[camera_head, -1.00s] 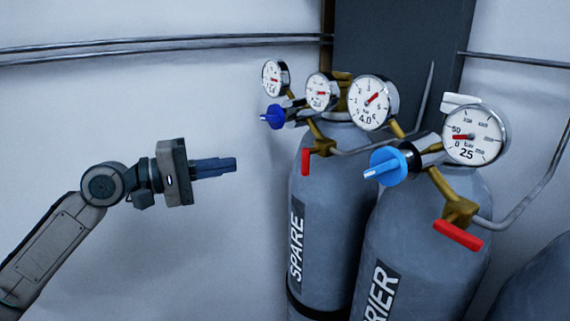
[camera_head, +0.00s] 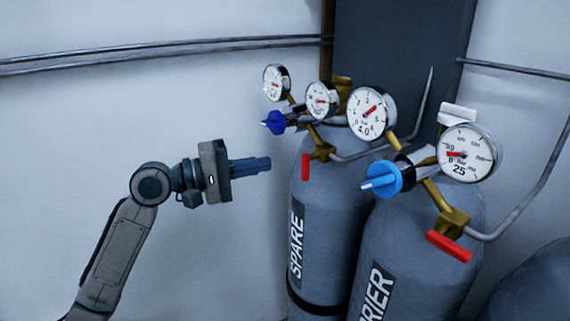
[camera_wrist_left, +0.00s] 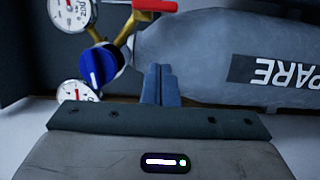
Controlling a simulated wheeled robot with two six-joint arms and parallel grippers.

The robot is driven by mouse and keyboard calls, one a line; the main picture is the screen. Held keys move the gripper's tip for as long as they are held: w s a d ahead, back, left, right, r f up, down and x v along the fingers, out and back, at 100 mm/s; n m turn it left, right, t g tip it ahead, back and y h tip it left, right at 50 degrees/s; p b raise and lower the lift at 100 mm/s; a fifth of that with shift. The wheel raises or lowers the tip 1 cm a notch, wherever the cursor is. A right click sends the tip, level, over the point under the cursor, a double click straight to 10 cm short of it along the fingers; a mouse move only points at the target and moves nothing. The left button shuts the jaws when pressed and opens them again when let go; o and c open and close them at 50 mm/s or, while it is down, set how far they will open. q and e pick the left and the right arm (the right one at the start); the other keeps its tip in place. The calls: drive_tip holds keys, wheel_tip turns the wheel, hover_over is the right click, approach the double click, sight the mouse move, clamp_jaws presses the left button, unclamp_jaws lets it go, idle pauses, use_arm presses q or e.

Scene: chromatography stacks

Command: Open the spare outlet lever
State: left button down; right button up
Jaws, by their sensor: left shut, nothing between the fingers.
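The spare outlet lever (camera_head: 306,167) is a small red handle hanging down from a brass valve on the grey cylinder marked SPARE (camera_head: 312,215). In the left wrist view the red lever (camera_wrist_left: 155,5) shows at the top edge, partly cut off. My left gripper (camera_head: 268,163) is shut and empty. It is left of the lever at about its height in the head view, with a gap between. Its fingertips also show in the left wrist view (camera_wrist_left: 160,70), below the lever and beside the cylinder's shoulder. My right gripper is not in view.
A dark blue knob (camera_head: 273,122) and round gauges (camera_head: 321,100) sit above the lever. The CARRIER cylinder (camera_head: 415,255), with a light blue knob (camera_head: 382,180) and a red lever (camera_head: 450,246), stands to the right. Free room lies left, before the white wall.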

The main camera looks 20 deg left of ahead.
sight(305, 167)
use_arm(q)
drive_tip(key=d+p, duration=0.3)
drive_tip(key=d, duration=0.3)
drive_tip(key=shift+s, duration=0.15)
idle(0.4)
